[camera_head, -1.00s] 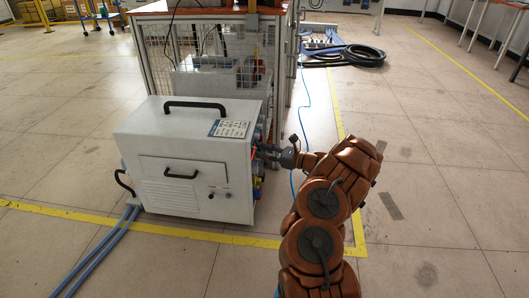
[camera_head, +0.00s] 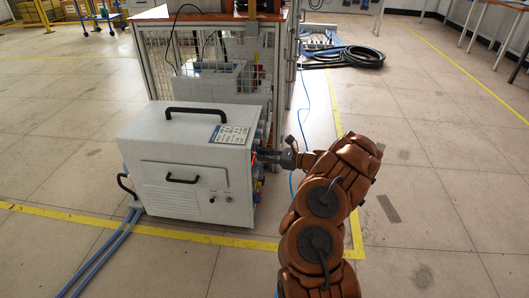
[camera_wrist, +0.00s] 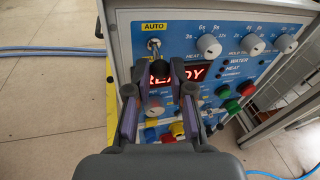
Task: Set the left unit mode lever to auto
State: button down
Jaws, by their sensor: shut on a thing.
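The white heater unit (camera_head: 185,150) stands on the floor, and its blue control panel (camera_wrist: 185,33) faces my arm. In the wrist view a small metal mode lever (camera_wrist: 154,46) sits under a yellow AUTO label at the panel's upper left. My gripper (camera_wrist: 160,72) is at this lever, its two fingers on either side and shut on it. The fingers partly cover the lever and the red READY display (camera_wrist: 177,74) behind. In the head view my gripper (camera_head: 272,155) reaches the unit's right side, where the lever is too small to make out.
Grey dials (camera_wrist: 209,46) sit right of the lever, with green and red buttons (camera_wrist: 245,88) below them. Blue hoses (camera_head: 105,250) leave the unit's left side. A wire-mesh cage (camera_head: 215,55) stands behind. The floor at right is largely clear.

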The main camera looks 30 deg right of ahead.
jog(key=r+g+h+p, duration=0.1)
jog(key=g+p, duration=0.1)
jog(key=p, duration=0.3)
jog(key=r+n+g+h+p, duration=0.1)
jog(key=g+h+p, duration=0.1)
jog(key=p, duration=0.3)
jog(key=r+g+h+p, duration=0.2)
jog(key=p, duration=0.4)
jog(key=shift+w+a, duration=0.25)
jog(key=shift+a, duration=0.1)
jog(key=shift+f+h+p, duration=0.1)
jog(key=shift+h+p, duration=0.2)
jog(key=shift+p, duration=0.05)
jog(key=c, duration=1)
grip_release()
jog(key=v, duration=1.2)
jog(key=shift+w, duration=0.15)
